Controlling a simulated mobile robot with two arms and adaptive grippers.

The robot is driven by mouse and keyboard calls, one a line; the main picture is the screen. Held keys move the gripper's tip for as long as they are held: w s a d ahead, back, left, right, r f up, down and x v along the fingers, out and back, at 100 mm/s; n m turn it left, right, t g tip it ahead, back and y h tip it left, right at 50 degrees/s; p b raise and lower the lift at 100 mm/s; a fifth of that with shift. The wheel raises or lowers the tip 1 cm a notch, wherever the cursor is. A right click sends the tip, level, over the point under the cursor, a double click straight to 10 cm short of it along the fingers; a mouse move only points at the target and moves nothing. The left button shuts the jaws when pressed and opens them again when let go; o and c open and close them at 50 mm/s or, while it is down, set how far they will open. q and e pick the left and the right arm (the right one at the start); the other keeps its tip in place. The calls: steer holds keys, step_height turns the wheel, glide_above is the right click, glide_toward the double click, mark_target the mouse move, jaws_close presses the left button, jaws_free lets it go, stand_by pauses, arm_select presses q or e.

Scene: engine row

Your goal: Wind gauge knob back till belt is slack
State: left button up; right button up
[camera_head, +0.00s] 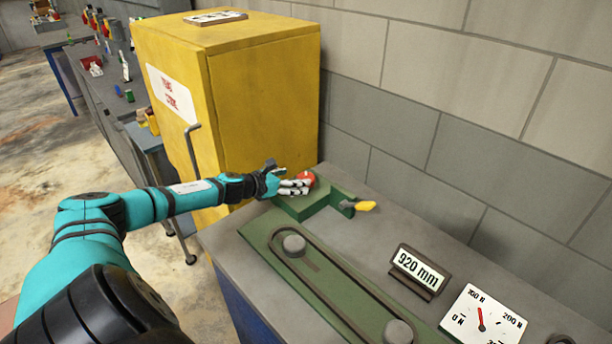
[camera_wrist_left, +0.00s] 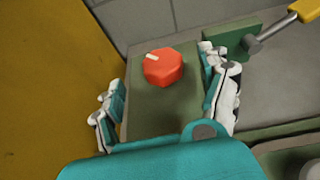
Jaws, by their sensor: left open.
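The red knob (camera_head: 306,178) sits on a green block at the back of the bench. It is faceted with a pale mark in the left wrist view (camera_wrist_left: 163,67). My left gripper (camera_head: 297,187) is at the knob; in the wrist view its open fingers stand either side of it, with gaps. The dark belt (camera_head: 325,286) loops round two grey pulleys on a green plate; its tension is hard to judge. The dial gauge (camera_head: 484,317) has a red needle pointing up, close to the 100 N label. My right gripper is not in view.
A yellow-handled tool or lever (camera_head: 365,206) projects beside the green block. A sign reading 920 mm (camera_head: 419,270) stands right of the belt. A yellow cabinet (camera_head: 262,100) rises behind my left arm, and a block wall backs the bench.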

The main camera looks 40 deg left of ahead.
mark_target(306, 177)
arm_select(q)
steer(key=p+x, duration=0.1)
steer(key=x, duration=0.3)
steer(key=shift+w, duration=0.35)
steer(key=shift+x, duration=0.8)
steer(key=c, duration=1.2)
steer(key=shift+d+y+p, duration=0.1)
steer(key=shift+y+p, duration=0.2)
